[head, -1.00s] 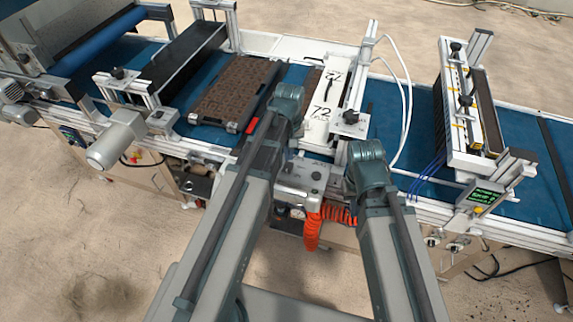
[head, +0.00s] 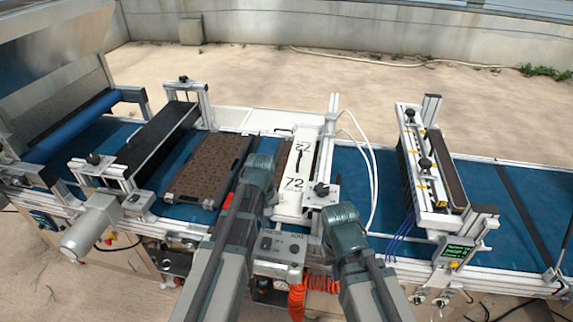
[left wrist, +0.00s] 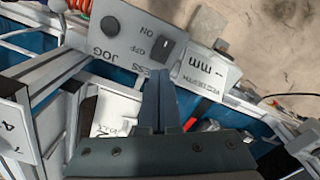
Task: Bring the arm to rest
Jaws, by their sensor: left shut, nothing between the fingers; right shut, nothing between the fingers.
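My left arm (head: 232,215) and my right arm (head: 362,270) reach up from the bottom of the head view, side by side, their teal joints in front of the belt machine. In the left wrist view my left gripper (left wrist: 162,75) is shut and empty, its fingers pointing at a grey control box (left wrist: 130,35) with an ON/OFF switch and JOG lettering. I cannot tell whether the fingertips touch it. The box also shows between the arms in the head view (head: 266,262). My left fingers are hidden there behind the arm, and I cannot make out my right gripper.
A brown tray (head: 183,197) lies on the blue belt left of my left arm. A white unit marked 72 (head: 293,197) stands just beyond the arms. A seeding bar (head: 410,165) crosses the belt at right. Orange coiled hose (head: 297,300) hangs between the arms.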

